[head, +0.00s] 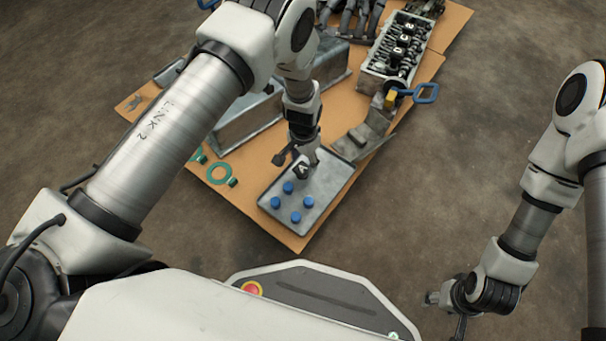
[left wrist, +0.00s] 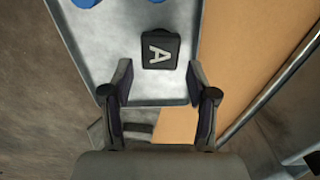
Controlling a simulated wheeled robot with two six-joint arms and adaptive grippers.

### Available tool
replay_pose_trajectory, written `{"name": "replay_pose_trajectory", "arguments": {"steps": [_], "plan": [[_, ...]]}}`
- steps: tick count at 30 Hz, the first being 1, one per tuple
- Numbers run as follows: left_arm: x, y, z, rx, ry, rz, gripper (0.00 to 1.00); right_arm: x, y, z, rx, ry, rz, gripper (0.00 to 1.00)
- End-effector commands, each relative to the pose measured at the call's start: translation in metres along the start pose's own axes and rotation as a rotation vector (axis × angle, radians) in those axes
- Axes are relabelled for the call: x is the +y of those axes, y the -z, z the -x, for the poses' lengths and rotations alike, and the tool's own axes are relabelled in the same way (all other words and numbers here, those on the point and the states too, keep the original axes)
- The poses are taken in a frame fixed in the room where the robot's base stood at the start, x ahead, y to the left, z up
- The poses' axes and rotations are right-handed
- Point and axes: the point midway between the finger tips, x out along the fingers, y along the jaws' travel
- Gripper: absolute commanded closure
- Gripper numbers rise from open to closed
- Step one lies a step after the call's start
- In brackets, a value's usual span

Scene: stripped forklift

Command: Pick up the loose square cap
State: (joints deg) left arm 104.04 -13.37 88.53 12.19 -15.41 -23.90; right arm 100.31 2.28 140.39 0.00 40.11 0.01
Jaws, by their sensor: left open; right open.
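The loose square cap (left wrist: 160,49) is black with a pale letter A on top. It lies on the grey metal tray (left wrist: 90,48) in the left wrist view, just beyond and between my fingertips. My left gripper (left wrist: 158,75) is open and empty, pointing down over the tray. In the head view my left gripper (head: 302,158) is above the tray (head: 322,192) and partly covers the cap (head: 302,172). My right gripper (head: 440,299) is open and away from the tray, at the lower right.
Several blue round pieces (head: 295,217) stand on the tray. Green rings (head: 221,173) lie on the cardboard (head: 262,190). A long metal part (head: 240,122) lies behind. An engine head (head: 396,48) with lettered caps and a blue-handled tool (head: 426,93) are further back.

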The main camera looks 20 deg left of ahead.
Motion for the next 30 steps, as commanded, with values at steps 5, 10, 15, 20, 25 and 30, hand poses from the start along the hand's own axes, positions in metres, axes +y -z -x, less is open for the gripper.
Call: {"name": "replay_pose_trajectory", "arguments": {"steps": [5, 10, 15, 20, 25, 30], "plan": [[0.001, -0.007, -0.04, -0.002, -0.001, 0.001, 0.42, 0.001, 0.001, -0.034, 0.002, 0.0, -0.004, 0.48], [0.0, -0.006, -0.047, 0.0, 0.0, 0.001, 0.42, 0.001, 0.002, -0.037, 0.004, -0.001, -0.007, 0.48], [0.0, -0.006, -0.046, 0.0, 0.0, 0.001, 0.52, 0.001, 0.002, -0.035, 0.005, -0.001, -0.007, 0.48], [0.0, -0.006, -0.046, -0.001, 0.0, 0.001, 0.91, 0.001, 0.002, -0.035, 0.004, -0.001, -0.007, 0.48], [0.0, -0.006, -0.046, -0.001, 0.0, 0.001, 0.91, 0.001, 0.002, -0.035, 0.004, -0.001, -0.007, 0.48], [0.0, -0.006, -0.042, -0.002, 0.0, 0.001, 0.91, 0.001, 0.001, -0.032, 0.003, -0.001, -0.007, 0.48]]}}
